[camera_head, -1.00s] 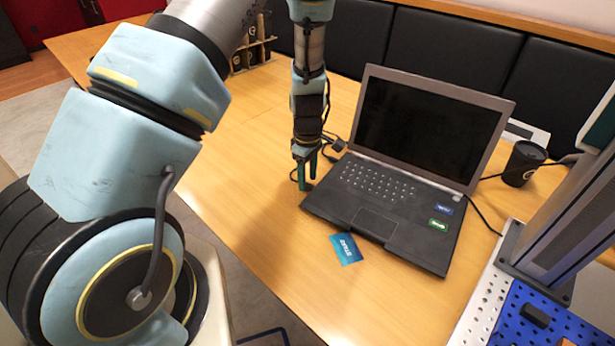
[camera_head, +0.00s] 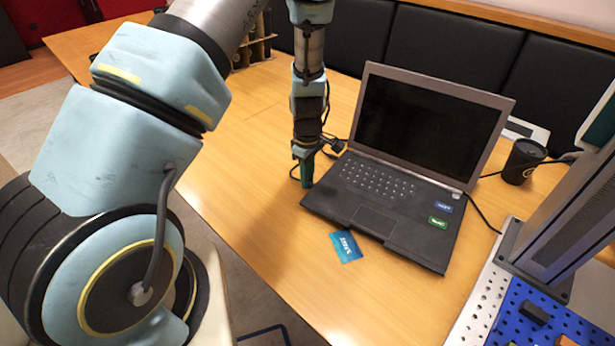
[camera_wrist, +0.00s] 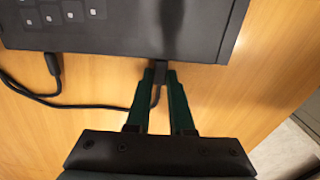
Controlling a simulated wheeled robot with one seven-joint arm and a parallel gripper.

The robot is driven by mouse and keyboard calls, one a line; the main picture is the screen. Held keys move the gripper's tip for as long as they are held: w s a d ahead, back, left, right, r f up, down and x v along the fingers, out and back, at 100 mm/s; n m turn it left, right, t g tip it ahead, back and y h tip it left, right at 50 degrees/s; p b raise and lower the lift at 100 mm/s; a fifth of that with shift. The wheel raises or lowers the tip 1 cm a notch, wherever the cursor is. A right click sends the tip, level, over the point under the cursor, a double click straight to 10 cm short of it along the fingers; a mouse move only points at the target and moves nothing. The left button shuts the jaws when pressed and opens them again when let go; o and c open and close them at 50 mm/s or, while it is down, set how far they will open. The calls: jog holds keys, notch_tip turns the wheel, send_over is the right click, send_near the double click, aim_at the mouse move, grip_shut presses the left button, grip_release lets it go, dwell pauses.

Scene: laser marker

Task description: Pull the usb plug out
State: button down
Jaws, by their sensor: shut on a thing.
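The laptop (camera_head: 380,205) stands open on the table. In the wrist view, the laptop's edge (camera_wrist: 120,38) runs across the top. A small dark usb plug (camera_wrist: 162,66) sits at that edge, and its cable bends off to the left. My gripper (camera_wrist: 160,80) has its two green fingers closed on either side of this plug, with the tips close to the laptop's edge. In the head view, my gripper (camera_head: 306,180) points down beside the laptop's left side, and the plug is hidden there.
A second plug (camera_wrist: 53,66) with a black cable is at the same laptop edge, to the left. A blue card (camera_head: 346,247) lies in front of the laptop. A black cup (camera_head: 523,162) stands to the right. The wooden table (camera_head: 250,200) left of my gripper is clear.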

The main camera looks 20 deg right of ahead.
dwell(0.3)
jog(key=shift+w+a+b, duration=0.3)
jog(key=shift+w+a, duration=0.5)
jog(key=shift+w, duration=0.25)
jog(key=c, duration=0.8)
grip_release()
notch_tip(320, 180, up, 11)
jog(key=shift+f+b, duration=0.1)
jog(key=shift+b, duration=0.85)
